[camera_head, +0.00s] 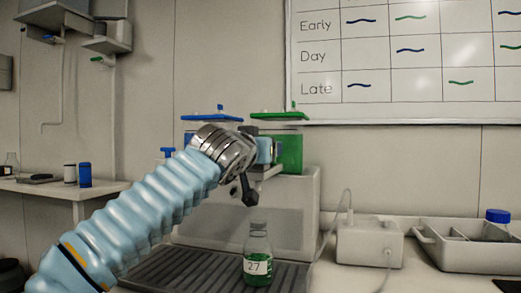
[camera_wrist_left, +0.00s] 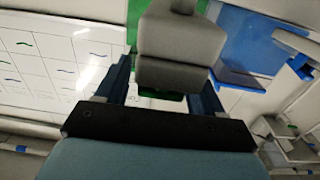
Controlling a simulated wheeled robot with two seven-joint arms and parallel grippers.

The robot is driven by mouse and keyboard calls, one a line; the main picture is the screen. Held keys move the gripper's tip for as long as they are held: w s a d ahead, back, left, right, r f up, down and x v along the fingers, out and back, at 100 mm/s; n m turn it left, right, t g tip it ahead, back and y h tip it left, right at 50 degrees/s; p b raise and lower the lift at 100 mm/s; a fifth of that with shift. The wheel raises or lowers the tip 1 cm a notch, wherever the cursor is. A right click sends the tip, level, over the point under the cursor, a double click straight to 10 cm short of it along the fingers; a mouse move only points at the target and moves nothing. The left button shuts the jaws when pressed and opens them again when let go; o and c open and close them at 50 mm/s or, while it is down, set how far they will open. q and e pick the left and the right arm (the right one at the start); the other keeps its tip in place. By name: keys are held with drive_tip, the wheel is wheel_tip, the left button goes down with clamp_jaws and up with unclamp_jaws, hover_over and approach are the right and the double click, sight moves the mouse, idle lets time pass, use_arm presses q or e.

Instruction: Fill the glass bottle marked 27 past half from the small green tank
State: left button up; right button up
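The glass bottle marked 27 (camera_head: 257,262) stands upright on the ribbed drip tray (camera_head: 200,268), with green liquid in its lower part. Its label partly covers the liquid level. The small green tank (camera_head: 289,152) is at the back of the dispenser, with a green lid. My left arm reaches in from the left, and its gripper (camera_head: 263,150) is at the dispenser's front by the green tank, above the bottle. In the left wrist view the fingers (camera_wrist_left: 162,85) are spread beside a grey block (camera_wrist_left: 180,50); contact is unclear. My right gripper is out of view.
A blue-lidded tank (camera_head: 212,118) sits left of the green one, partly behind my arm. A grey-white box (camera_head: 369,243) with a cable and a divided tray (camera_head: 470,255) with a blue-capped bottle stand at right. A side table (camera_head: 60,190) is at left.

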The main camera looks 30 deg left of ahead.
use_arm(q)
drive_tip(key=b+v, duration=0.2)
drive_tip(key=v, duration=1.1)
drive_tip(key=shift+s+b, duration=0.35)
drive_tip(key=shift+s, duration=0.05)
